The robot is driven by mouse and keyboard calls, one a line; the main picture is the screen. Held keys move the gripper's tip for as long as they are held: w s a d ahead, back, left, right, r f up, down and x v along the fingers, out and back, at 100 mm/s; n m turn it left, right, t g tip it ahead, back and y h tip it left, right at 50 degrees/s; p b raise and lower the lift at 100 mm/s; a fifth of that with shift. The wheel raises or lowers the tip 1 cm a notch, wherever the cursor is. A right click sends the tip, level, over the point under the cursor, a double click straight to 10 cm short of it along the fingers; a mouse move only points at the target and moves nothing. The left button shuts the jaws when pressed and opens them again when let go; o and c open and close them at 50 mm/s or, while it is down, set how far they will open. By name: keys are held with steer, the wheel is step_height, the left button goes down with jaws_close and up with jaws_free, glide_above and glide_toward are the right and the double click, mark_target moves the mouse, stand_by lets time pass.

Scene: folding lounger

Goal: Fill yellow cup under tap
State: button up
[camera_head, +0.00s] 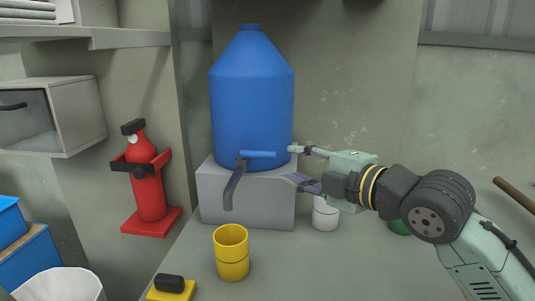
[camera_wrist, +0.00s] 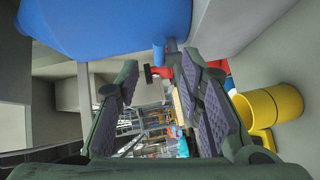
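A large blue water jug (camera_head: 252,105) stands on a grey block (camera_head: 260,205). Its blue tap (camera_head: 260,154) sticks out at the bottom front, with a dark grey spout or lever (camera_head: 234,185) slanting down on the left. The empty-looking yellow cup (camera_head: 231,252) stands upright on the counter, in front of the block and below the tap. My gripper (camera_head: 288,165) is open and empty, just right of the tap. In the wrist view, its fingers (camera_wrist: 160,68) are spread, with the tap (camera_wrist: 159,50) beyond them and the yellow cup (camera_wrist: 268,107) at the right.
A white cup or can (camera_head: 325,215) stands behind my gripper, right of the block. A yellow and black sponge-like item (camera_head: 171,288) lies left of the yellow cup. A red extinguisher (camera_head: 149,190) is on the left, with a white bin (camera_head: 58,285) in front.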

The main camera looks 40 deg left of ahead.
mark_target(269, 156)
steer(key=p+x, duration=0.1)
steer(key=x, duration=0.9)
steer(key=shift+a, duration=0.1)
steer(key=shift+c, duration=0.4)
jaws_close()
